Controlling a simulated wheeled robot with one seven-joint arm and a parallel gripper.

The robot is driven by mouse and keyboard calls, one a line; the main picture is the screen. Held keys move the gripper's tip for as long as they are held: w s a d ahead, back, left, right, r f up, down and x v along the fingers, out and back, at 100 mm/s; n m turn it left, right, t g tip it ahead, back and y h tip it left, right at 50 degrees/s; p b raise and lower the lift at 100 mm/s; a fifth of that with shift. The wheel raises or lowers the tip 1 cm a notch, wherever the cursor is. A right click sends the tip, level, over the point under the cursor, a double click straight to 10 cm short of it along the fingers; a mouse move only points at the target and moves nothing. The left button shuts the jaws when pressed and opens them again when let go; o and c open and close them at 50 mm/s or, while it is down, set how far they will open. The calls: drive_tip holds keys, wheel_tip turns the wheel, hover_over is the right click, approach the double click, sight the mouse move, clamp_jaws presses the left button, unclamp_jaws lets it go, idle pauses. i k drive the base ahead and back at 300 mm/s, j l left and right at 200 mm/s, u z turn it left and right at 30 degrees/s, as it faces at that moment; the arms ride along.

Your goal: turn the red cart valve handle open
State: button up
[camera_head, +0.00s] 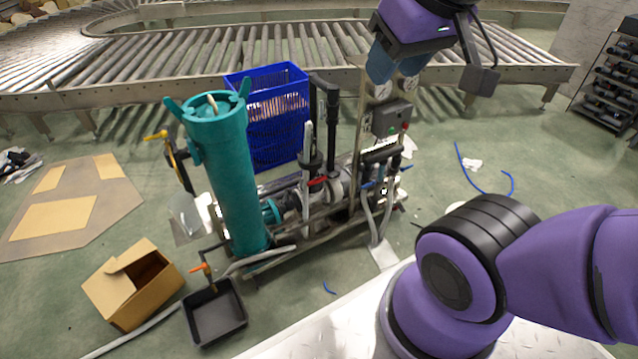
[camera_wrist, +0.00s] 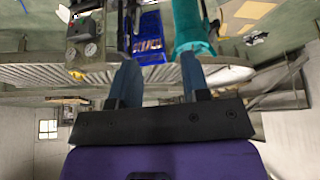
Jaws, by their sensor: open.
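The red valve handle (camera_head: 318,181) is a small lever low in the middle of the pump cart (camera_head: 290,238), beside black and grey pipes. I cannot make it out in the wrist view, and its exact turn is too small to judge. My gripper (camera_head: 396,72) is high above and right of the handle, near the cart's gauge panel in the picture, well apart from the handle. In the wrist view its two blue fingers (camera_wrist: 158,62) are spread with nothing held between them.
The cart carries a tall teal cylinder (camera_head: 228,175) and an upright gauge panel (camera_head: 380,90). A blue crate (camera_head: 275,135) stands behind it. A cardboard box (camera_head: 125,290) and a black tray (camera_head: 215,318) lie front left. A roller conveyor (camera_head: 230,48) crosses the back.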

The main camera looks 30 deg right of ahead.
sight(316, 181)
drive_tip(key=l+z, duration=0.25)
drive_tip(key=l, duration=0.4)
drive_tip(key=i+l+z, duration=0.1)
drive_tip(key=l+z, duration=0.2)
drive_tip(key=l, duration=0.35)
